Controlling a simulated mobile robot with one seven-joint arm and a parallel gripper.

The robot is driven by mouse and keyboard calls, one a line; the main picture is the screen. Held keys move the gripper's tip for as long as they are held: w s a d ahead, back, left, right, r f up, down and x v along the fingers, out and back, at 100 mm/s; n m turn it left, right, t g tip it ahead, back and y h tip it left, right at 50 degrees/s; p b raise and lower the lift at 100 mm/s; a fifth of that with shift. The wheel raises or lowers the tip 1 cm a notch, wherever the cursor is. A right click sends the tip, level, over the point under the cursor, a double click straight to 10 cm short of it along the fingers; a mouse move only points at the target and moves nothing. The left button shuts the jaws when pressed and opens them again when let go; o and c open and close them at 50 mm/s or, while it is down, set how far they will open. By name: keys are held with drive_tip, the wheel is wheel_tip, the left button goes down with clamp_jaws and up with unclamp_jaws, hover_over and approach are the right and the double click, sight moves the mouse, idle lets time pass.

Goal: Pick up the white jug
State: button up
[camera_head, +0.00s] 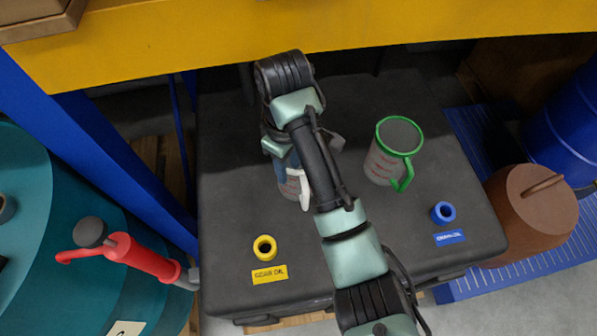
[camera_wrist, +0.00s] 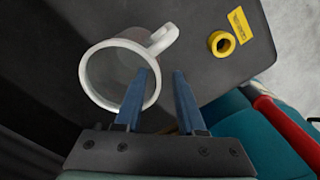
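The white jug (camera_wrist: 92,70) stands upright on the dark bench top in the wrist view, its round mouth facing the camera and its handle (camera_wrist: 166,38) at the upper right. In the head view the jug (camera_head: 288,188) is mostly hidden behind my arm, with red markings on its side. My gripper (camera_wrist: 163,76) is open. Its left blue finger overlaps the jug's mouth and its right finger lies outside the rim, with the near-right rim showing between them. I cannot tell whether the fingers reach below the rim or touch it.
A green-rimmed jug (camera_head: 383,165) stands to the right. A yellow ring (camera_head: 265,247) with a label and a blue ring (camera_head: 443,212) with a label sit near the front edge. A yellow beam (camera_head: 180,48) crosses overhead. A teal drum (camera_head: 40,240) stands left, a brown container (camera_head: 530,208) right.

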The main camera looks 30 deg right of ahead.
wheel_tip(320, 180, down, 3)
drive_tip(key=shift+r+b, duration=0.15)
drive_tip(key=shift+b, duration=0.35)
drive_tip(key=p, duration=0.1)
hover_over(288, 197)
drive_tip(key=shift+w+f+p, duration=0.1)
drive_tip(key=shift+f+p, duration=0.3)
drive_tip(key=shift+f, duration=3)
clamp_jaws()
